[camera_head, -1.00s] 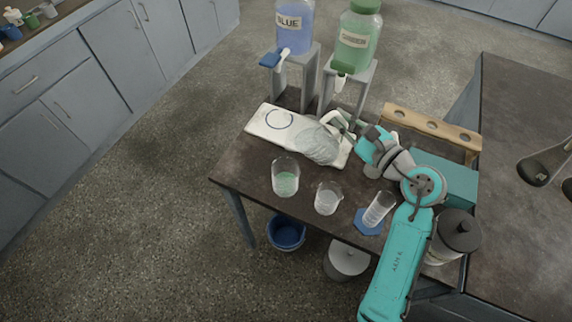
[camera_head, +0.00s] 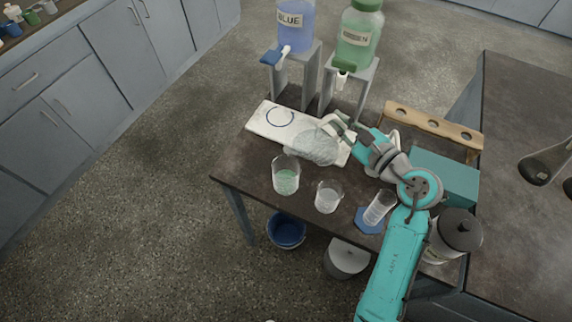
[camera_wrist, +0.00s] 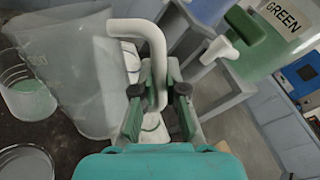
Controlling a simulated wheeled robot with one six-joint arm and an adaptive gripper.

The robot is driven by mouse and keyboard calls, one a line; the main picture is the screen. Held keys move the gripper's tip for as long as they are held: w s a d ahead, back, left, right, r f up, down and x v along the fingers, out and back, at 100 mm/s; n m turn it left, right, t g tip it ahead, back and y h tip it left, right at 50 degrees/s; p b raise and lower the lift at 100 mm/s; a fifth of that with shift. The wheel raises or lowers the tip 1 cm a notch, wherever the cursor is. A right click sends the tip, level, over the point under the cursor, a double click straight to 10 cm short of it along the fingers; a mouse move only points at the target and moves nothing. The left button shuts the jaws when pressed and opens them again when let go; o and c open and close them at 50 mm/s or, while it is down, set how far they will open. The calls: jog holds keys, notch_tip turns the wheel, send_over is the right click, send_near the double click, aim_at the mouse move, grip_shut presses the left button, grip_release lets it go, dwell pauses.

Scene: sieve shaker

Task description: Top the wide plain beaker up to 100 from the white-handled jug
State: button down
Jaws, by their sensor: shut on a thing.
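My gripper (camera_head: 345,127) is shut on the white handle (camera_wrist: 152,40) of the jug. The large, translucent jug (camera_head: 312,146) appears tilted, over the pale board; it fills the left of the wrist view (camera_wrist: 72,75). How much it holds is unclear. A beaker (camera_head: 286,180) with pale green liquid stands on the dark table, in front of the jug and to its left; it shows in the wrist view (camera_wrist: 30,96). A second clear beaker (camera_head: 327,197) stands to its right; I cannot read either scale. A narrower glass (camera_head: 378,209) stands at the blue mat (camera_head: 366,223).
Blue (camera_head: 294,28) and green (camera_head: 357,38) dispensers stand on grey stands behind. The pale board (camera_head: 262,118) bears a blue ring. A wooden rack (camera_head: 435,123), teal box (camera_head: 447,176) and lidded jar (camera_head: 457,235) crowd the right. A blue bucket (camera_head: 287,232) is below.

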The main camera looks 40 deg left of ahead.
jog(key=shift+s+f, duration=0.1)
dwell(0.3)
jog(key=shift+s+a+r+n+p, duration=0.2)
jog(key=shift+s+r+n+p, duration=0.15)
jog(key=shift+r+n, duration=0.3)
dwell(2.4)
